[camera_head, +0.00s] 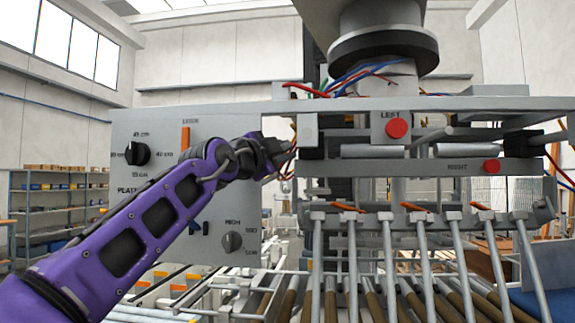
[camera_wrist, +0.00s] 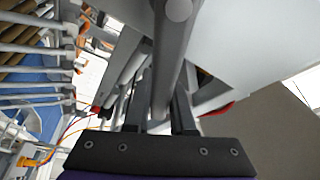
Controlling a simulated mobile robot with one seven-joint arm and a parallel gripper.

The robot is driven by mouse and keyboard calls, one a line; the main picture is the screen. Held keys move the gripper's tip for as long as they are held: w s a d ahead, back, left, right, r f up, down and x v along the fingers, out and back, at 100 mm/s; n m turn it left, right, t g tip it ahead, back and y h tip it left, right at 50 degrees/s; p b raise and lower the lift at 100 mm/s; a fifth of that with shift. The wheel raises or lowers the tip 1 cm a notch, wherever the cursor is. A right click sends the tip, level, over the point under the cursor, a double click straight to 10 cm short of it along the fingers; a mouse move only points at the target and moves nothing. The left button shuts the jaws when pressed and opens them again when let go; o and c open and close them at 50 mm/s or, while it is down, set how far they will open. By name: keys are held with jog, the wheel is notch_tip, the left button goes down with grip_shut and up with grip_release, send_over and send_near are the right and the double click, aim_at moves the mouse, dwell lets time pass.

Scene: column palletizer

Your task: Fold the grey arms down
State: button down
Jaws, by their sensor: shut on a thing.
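A row of several grey arms (camera_head: 388,265) hangs from a crossbar on the palletizer head, sloping down toward the front in the head view. Grey rods also show at the left of the wrist view (camera_wrist: 35,74). My gripper (camera_head: 287,149) is at the left end of the head frame, beside the grey control panel. In the wrist view my gripper's dark fingers (camera_wrist: 160,117) are on both sides of a grey bar (camera_wrist: 172,60), which runs away from them to a round end. In the head view the gripped spot is mostly hidden by my gripper.
The control panel (camera_head: 215,125) carries an orange lever (camera_head: 185,138) and dark knobs (camera_head: 137,153). Red LEFT (camera_head: 397,128) and RIGHT (camera_head: 491,166) buttons sit on the head. Loose coloured wires (camera_head: 345,80) hang near my gripper. Brown rollers (camera_head: 440,305) lie below the arms.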

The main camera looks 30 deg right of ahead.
jog(key=shift+w+a+r+n+t+b, duration=0.15)
jog(key=shift+a+r+n+t, duration=0.2)
jog(key=shift+n, duration=0.3)
jog(key=shift+w+a+r+n+t+b, duration=0.15)
jog(key=shift+r+n+t, duration=0.2)
jog(key=shift+n, duration=0.35)
jog(key=shift+w+a+r+n+t, duration=0.2)
jog(key=shift+r+n, duration=0.25)
jog(key=shift+n, duration=0.2)
jog(key=c, duration=0.8)
grip_release()
jog(key=shift+o, duration=0.2)
